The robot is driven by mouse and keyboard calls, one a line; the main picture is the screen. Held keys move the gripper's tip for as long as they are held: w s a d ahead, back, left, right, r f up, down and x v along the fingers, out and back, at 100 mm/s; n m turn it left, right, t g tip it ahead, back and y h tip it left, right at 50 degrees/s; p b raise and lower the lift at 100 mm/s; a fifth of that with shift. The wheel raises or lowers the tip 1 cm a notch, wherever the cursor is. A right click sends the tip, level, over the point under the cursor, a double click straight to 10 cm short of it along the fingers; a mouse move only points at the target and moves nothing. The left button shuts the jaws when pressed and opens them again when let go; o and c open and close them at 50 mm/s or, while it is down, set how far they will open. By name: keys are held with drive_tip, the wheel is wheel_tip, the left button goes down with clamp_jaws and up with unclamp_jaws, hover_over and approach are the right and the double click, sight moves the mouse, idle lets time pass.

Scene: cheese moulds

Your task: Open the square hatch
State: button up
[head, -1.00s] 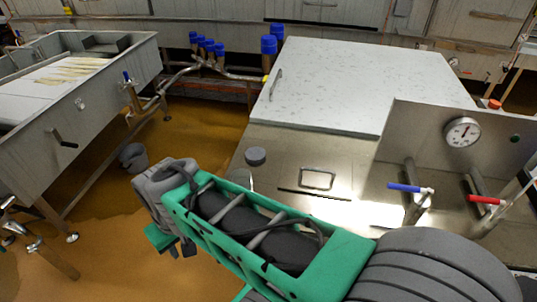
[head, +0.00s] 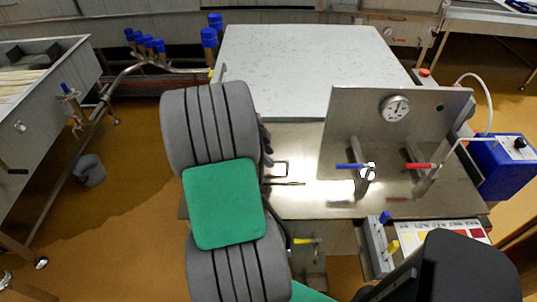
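A large, pale, speckled square panel (head: 310,65) lies flat and shut at the back of the steel vat top; it looks like the square hatch. A metal handle at its left edge (head: 224,72) is partly hidden by my arm. My grey and green arm stands over the left side of the vat. My gripper cannot be made out; the arm's links seem to hide it.
An upright steel plate (head: 350,115) with a gauge (head: 395,108) stands right of the small frame. Blue (head: 351,166) and red (head: 419,166) valve levers stand before it. A blue box (head: 503,165) is far right. Blue-capped pipes (head: 209,37) rise behind the panel's left corner.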

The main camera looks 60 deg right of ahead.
drive_tip(key=shift+s+d+f, duration=0.1)
drive_tip(key=shift+f, duration=0.25)
drive_tip(key=shift+c, duration=0.2)
clamp_jaws()
drive_tip(key=shift+r, duration=0.1)
idle(0.8)
